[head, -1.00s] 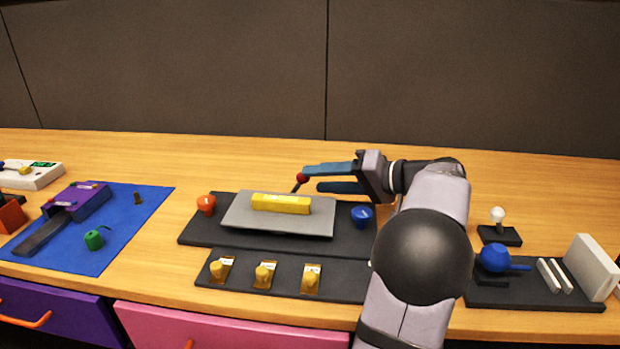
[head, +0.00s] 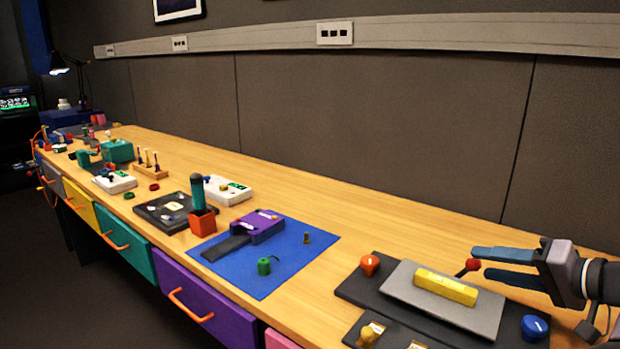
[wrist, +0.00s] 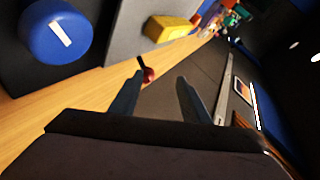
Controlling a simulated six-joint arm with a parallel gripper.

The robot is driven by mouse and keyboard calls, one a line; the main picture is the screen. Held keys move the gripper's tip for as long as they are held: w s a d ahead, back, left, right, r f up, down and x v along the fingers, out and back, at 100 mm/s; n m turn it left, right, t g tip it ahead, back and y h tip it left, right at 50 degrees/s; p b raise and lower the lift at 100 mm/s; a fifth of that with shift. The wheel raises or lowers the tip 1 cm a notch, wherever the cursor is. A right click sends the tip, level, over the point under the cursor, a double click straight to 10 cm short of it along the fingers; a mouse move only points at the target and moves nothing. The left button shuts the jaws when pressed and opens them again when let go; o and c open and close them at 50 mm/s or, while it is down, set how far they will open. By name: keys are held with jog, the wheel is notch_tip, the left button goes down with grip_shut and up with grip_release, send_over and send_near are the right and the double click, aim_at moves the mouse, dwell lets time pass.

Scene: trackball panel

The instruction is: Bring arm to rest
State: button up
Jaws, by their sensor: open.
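My gripper (head: 476,263) is at the right of the head view, over the back of the trackball panel's dark base (head: 362,290). Its two blue fingers point left and stand apart, near a red ball on a short dark stick (head: 472,265). In the wrist view the red ball (wrist: 149,75) shows by the left fingertip; I cannot tell if they touch. A yellow bar (head: 446,286) lies on the grey plate (head: 485,319) of the panel. An orange knob (head: 369,264) and a blue knob (head: 534,327) flank the plate. The blue knob also shows in the wrist view (wrist: 56,30).
A blue mat (head: 262,285) to the left holds a purple device (head: 258,226) and a small green object (head: 264,266). A red block with a green handle (head: 202,219) stands farther left. The wooden bench behind the panel is clear up to the wall.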

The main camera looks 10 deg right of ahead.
jog(key=a+r+g+p, duration=0.1)
jog(key=a+p, duration=0.2)
jog(key=w+a+r+g+p, duration=0.1)
jog(key=a+r+p, duration=0.1)
jog(key=a, duration=0.1)
jog(key=a+r+g+p, duration=0.1)
jog(key=a+r+p, duration=0.1)
jog(key=a+p, duration=0.1)
jog(key=shift+w+r+g+h+p, duration=0.25)
jog(key=shift+g+h+p, duration=0.05)
jog(key=shift+p, duration=0.05)
jog(key=s+a+f+n+g+p, duration=0.1)
jog(key=s+a+f+g+p, duration=0.25)
jog(key=a+p, duration=0.5)
jog(key=s+a+n+g+h+p, duration=0.2)
jog(key=s+a+n+p, duration=0.1)
jog(key=s+a+p, duration=0.2)
jog(key=s+a+n+g+h+p, duration=0.3)
jog(key=s+a+p, duration=0.2)
jog(key=s, duration=0.5)
jog(key=shift+s+r+p, duration=0.15)
jog(key=shift+s+p, duration=0.1)
jog(key=shift+p, duration=0.95)
